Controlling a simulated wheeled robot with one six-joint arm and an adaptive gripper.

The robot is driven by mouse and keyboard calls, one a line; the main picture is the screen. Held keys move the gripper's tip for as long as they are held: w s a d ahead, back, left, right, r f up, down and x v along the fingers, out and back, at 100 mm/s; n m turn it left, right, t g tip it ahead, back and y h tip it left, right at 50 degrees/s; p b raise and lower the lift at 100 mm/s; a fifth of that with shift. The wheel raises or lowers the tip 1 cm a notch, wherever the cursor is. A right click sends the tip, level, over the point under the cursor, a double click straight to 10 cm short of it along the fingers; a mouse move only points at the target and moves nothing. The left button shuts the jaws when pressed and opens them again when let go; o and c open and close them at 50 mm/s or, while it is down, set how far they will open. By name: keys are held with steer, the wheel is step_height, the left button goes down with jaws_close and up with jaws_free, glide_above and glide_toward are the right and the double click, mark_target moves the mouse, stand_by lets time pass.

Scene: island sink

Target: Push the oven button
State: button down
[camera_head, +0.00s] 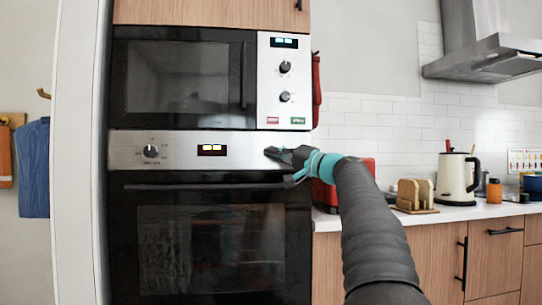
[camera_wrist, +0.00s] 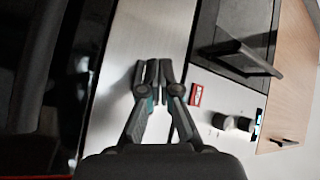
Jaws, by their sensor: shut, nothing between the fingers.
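The black oven (camera_head: 210,240) stands in the tall cabinet, with a silver control panel (camera_head: 185,160) along its top. The panel has a knob (camera_head: 151,152) at the left and a lit display (camera_head: 211,149) in the middle. My gripper (camera_head: 268,152) is shut and empty at the right part of this panel. In the wrist view my gripper (camera_wrist: 158,68) has its fingertips close together over the silver panel (camera_wrist: 160,25). I cannot tell whether they touch it. No separate oven button shows; the panel behind the gripper is hidden.
A microwave (camera_head: 185,77) sits above the oven, with two knobs and a red button (camera_head: 271,120) and green button (camera_head: 298,120). The oven handle (camera_head: 200,186) runs below the panel. A red appliance (camera_head: 325,195), toaster-like wooden holder (camera_head: 413,194) and kettle (camera_head: 456,178) stand right.

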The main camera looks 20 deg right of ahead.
steer(key=shift+s+a+b, duration=0.25)
steer(key=shift+s+b, duration=0.3)
steer(key=shift+s, duration=0.3)
steer(key=shift+s+a+b, duration=0.25)
steer(key=shift+s+b, duration=0.35)
steer(key=shift+s, duration=0.2)
steer(key=shift+s+a+b, duration=0.25)
steer(key=shift+s+b, duration=0.3)
steer(key=shift+s, duration=0.3)
stand_by(0.6)
